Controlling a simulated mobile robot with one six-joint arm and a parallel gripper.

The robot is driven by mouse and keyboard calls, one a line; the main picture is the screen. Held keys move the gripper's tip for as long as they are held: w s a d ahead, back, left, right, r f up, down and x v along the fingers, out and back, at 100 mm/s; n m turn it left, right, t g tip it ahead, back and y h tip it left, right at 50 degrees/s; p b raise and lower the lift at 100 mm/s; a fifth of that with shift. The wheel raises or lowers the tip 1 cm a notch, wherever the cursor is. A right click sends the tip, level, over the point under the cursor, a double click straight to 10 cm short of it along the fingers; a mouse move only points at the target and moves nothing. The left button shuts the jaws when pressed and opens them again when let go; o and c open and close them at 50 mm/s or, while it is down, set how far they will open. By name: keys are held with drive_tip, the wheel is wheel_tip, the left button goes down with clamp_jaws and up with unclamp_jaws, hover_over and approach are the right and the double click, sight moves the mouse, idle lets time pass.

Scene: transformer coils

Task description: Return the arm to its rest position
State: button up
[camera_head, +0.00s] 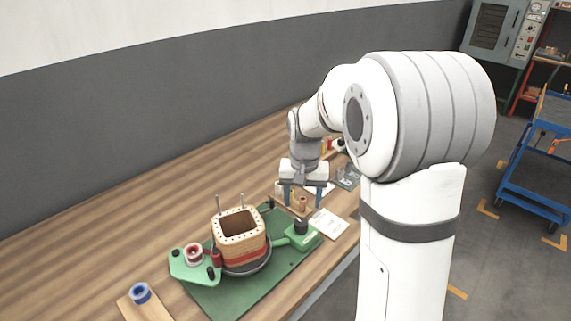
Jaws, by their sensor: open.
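My gripper (303,202) points down over the far part of the bench, behind and right of the coil fixture. Its two dark blue fingers are apart, so it is open. Small copper-coloured and tan parts show around and between the fingers; I cannot tell whether the fingers touch any of them. My white arm reaches from the column at the right towards the bench and hides part of its far end.
A square tan coil former (238,252) with upright pins stands on a green fixture (205,290). A blue roll (140,293) lies at front left. A white card (328,224) lies right of my gripper. The bench's left side (110,240) is clear. A blue cart (535,165) stands right.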

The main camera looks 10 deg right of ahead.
drive_tip(key=shift+s, duration=0.1)
drive_tip(key=s+r+n+t, duration=0.1)
drive_tip(key=s+r, duration=0.1)
drive_tip(key=s, duration=0.8)
drive_tip(key=s+r+n+t, duration=0.1)
drive_tip(key=s+r+n, duration=0.1)
drive_tip(key=s, duration=0.9)
drive_tip(key=shift+r+t, duration=0.3)
drive_tip(key=shift+r, duration=0.25)
